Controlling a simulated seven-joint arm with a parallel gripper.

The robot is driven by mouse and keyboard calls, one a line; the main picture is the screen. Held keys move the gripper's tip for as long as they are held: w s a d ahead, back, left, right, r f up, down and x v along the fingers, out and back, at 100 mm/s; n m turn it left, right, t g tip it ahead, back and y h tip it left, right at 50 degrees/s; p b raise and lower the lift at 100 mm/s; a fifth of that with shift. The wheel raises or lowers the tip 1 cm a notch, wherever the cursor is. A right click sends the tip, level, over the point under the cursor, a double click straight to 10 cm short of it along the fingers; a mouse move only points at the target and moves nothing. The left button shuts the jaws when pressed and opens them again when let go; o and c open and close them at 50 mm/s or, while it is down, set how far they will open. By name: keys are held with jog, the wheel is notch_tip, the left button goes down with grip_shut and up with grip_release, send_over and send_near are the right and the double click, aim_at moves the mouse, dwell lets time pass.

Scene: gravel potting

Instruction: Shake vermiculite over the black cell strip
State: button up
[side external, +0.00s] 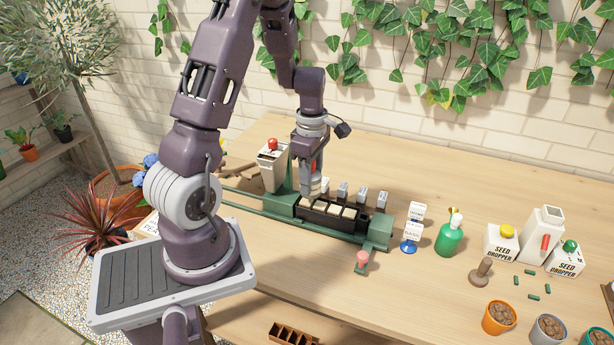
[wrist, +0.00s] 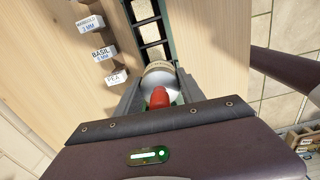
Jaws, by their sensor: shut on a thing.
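My gripper (side external: 312,180) is shut on a shaker, pointing down over the left end of the black cell strip. The shaker (wrist: 158,72) has a pale round lettered rim, a grey top and a red knob between my fingers in the wrist view; its lettering is too small to read. The black cell strip (side external: 333,221) lies in a green rail frame (side external: 375,237). Several cells look topped with cream in the side view. I cannot see grains falling.
A white hopper with a red knob (side external: 272,165) stands left of the strip. Small label blocks (side external: 342,190) line its far side. A pink knob (side external: 362,258) is in front. A green spray bottle (side external: 449,238), seed dropper boxes (side external: 501,243) and pots (side external: 498,320) stand right.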

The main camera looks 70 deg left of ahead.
jog(key=shift+w+d, duration=0.95)
jog(key=shift+w+d, duration=0.4)
jog(key=shift+s+a, duration=0.8)
jog(key=shift+s, duration=0.05)
jog(key=shift+w+d, duration=1.75)
jog(key=shift+w, duration=0.05)
